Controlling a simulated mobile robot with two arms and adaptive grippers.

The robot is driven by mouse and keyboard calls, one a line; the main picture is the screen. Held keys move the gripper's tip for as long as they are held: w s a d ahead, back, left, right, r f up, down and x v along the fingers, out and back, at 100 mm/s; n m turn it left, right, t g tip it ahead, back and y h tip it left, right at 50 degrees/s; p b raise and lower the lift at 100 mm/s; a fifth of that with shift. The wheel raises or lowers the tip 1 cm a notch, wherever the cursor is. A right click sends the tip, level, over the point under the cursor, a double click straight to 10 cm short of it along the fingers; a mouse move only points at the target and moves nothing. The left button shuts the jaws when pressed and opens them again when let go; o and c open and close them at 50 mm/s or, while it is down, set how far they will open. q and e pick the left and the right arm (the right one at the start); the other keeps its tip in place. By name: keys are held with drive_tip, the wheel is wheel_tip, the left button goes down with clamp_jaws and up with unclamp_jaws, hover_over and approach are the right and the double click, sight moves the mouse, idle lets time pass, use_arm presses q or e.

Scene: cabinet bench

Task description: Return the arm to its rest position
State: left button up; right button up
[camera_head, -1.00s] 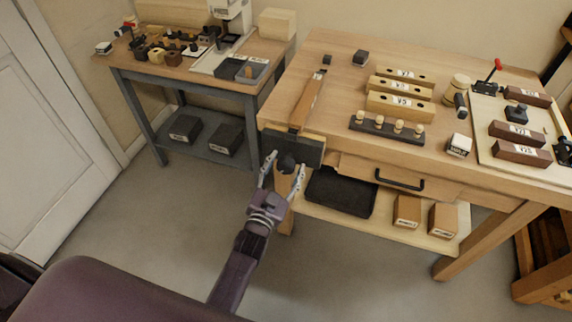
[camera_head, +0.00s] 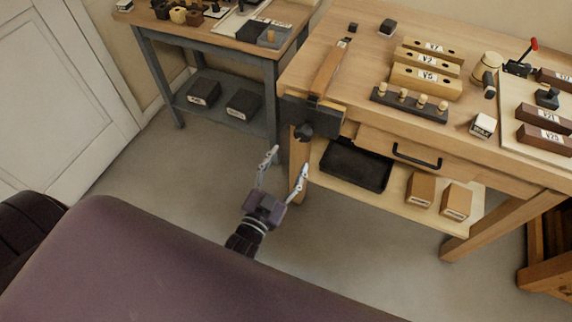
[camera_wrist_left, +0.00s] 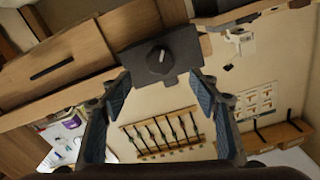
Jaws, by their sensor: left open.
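My left gripper (camera_head: 283,170) is open and empty in the head view. It hangs over the floor in front of the workbench, apart from the dark vise (camera_head: 311,116) on the bench's front left corner. In the left wrist view, the open fingers of my left gripper (camera_wrist_left: 160,95) frame the vise and its round knob (camera_wrist_left: 160,60), with a gap between. My right gripper is not in view.
The wooden workbench (camera_head: 375,70) holds wooden blocks, a peg rack (camera_head: 408,105) and a mallet. Its drawer handle (camera_head: 416,156) sticks out at the front. A grey side table (camera_head: 205,50) stands at back left. The floor (camera_head: 180,165) between is clear.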

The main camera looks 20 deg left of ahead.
use_arm(q)
drive_tip(key=shift+s, duration=0.6)
drive_tip(key=s+d+f+g, duration=0.1)
drive_tip(key=s+f+g, duration=0.35)
drive_tip(key=f, duration=0.95)
drive_tip(key=s+d+f+g, duration=0.1)
drive_tip(key=s+f+g, duration=0.35)
drive_tip(key=f, duration=0.95)
drive_tip(key=s+a+f+g, duration=0.2)
drive_tip(key=s+f, duration=0.4)
drive_tip(key=s, duration=0.4)
drive_tip(key=s+a+f+n+g, duration=0.1)
drive_tip(key=s+a+f+g, duration=0.2)
drive_tip(key=s+f, duration=0.3)
drive_tip(key=s+a+f+g, duration=0.3)
drive_tip(key=s+f, duration=0.3)
drive_tip(key=s, duration=0.8)
drive_tip(key=shift+n+y, duration=0.3)
